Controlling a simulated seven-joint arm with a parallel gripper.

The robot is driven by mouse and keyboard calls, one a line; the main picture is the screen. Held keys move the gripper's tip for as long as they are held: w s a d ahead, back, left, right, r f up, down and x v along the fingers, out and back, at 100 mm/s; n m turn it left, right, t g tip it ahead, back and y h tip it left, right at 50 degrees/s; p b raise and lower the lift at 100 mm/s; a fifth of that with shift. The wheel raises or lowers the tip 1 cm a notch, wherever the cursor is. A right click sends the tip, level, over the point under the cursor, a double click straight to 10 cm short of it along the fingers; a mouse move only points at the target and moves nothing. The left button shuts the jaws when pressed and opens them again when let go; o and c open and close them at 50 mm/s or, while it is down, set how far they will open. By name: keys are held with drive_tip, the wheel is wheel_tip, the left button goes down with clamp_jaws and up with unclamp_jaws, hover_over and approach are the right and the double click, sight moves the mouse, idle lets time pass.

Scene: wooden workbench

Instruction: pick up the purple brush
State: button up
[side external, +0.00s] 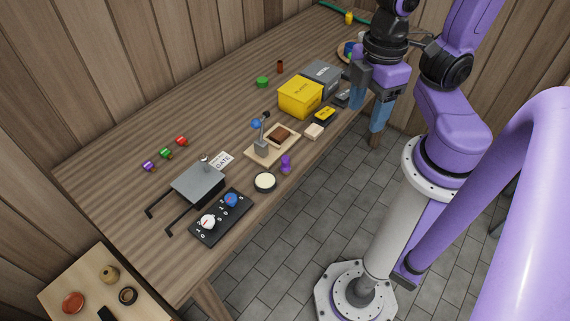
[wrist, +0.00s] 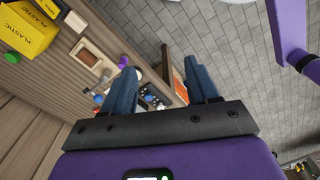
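A small upright purple object (side external: 286,163), which looks like the brush, stands near the bench's front edge in the side external view, beside a round cream-topped container (side external: 264,181). It also seems to show as a small purple shape in the wrist view (wrist: 123,62), near the left fingertip. My gripper (side external: 367,116) has blue fingers and hangs past the bench's front edge, well to the right of the purple object. In the wrist view my gripper (wrist: 160,66) has its fingers wide apart with nothing between them.
A wooden tray (side external: 250,155) with a grey lever stands left of the purple object. A yellow box (side external: 300,97) and a grey box (side external: 322,76) stand farther right. A dial panel (side external: 221,216) and a grey handled plate (side external: 197,184) lie left. The bench's back middle is mostly clear.

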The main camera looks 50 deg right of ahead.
drive_tip(key=n+h, duration=0.2)
drive_tip(key=n, duration=0.3)
hover_over(285, 159)
drive_tip(key=a, duration=0.2)
wheel_tip(285, 159, down, 10)
drive_tip(key=r, duration=0.1)
drive_tip(key=f, duration=0.3)
drive_tip(key=d+f, duration=0.1)
drive_tip(key=f, duration=0.7)
drive_tip(key=shift+w+d+f, duration=0.25)
drive_tip(key=shift+d, duration=0.15)
drive_tip(key=shift+s+d+f, duration=0.1)
drive_tip(key=shift+d+f, duration=0.05)
drive_tip(key=shift+f, duration=1.15)
drive_tip(key=shift+s+d+f, duration=0.1)
drive_tip(key=shift+d+f, duration=0.05)
drive_tip(key=shift+f, duration=1.15)
clamp_jaws()
